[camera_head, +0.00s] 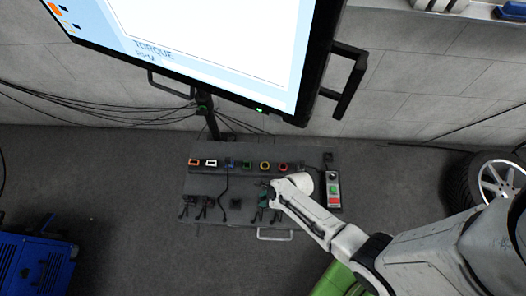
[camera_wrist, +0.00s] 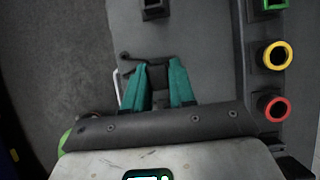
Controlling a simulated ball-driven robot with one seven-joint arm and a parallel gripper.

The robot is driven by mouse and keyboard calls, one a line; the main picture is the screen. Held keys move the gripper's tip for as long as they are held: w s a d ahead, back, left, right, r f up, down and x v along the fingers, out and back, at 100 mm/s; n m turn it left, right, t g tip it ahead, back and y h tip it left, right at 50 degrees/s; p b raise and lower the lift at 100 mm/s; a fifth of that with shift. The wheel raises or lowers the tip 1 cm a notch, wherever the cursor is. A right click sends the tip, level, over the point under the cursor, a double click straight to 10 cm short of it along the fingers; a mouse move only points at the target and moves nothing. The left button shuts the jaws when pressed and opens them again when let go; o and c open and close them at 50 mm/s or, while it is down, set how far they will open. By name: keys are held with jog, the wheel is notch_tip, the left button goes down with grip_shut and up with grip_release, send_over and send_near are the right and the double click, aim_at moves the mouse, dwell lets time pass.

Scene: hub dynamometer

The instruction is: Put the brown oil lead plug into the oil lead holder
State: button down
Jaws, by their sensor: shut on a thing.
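My gripper (camera_head: 266,192) is over the right half of the grey panel (camera_head: 212,184), among the dark leads near its front. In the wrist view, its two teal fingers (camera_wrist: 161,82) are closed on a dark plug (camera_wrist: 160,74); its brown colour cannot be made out. Whether the plug still sits in a seat below is hidden. A black square holder (camera_head: 236,203) is left of my gripper, and seems to be the one at the top of the wrist view (camera_wrist: 155,8). I cannot tell which holder is the oil lead's.
Coloured sockets line the panel's far side, including yellow (camera_head: 265,166) and red (camera_head: 283,167) ones near my gripper. More dark leads (camera_head: 196,206) stand at left. A button box (camera_head: 333,190) is at right. A large screen (camera_head: 215,45) overhangs the back.

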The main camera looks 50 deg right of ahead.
jog(key=shift+f+b, duration=1.2)
jog(key=shift+f, duration=0.3)
jog(key=c, duration=0.8)
grip_release()
jog(key=shift+c, duration=0.2)
jog(key=shift+r, duration=0.1)
jog(key=p+v, duration=0.2)
jog(key=v, duration=0.8)
jog(key=shift+r, duration=0.3)
jog(key=shift+s+d, duration=0.1)
jog(key=shift+s, duration=0.05)
jog(key=s+d+r+n+g+h+b, duration=0.1)
jog(key=s+r+n+h, duration=0.1)
jog(key=r+n, duration=0.8)
jog(key=s+d+r+n+g+h+b, duration=0.1)
jog(key=s+r+n+g, duration=0.1)
jog(key=r+n, duration=0.8)
jog(key=s+n, duration=0.1)
jog(key=n, duration=0.6)
jog(key=shift+s+n+g+h, duration=0.3)
jog(key=shift+n+h, duration=0.1)
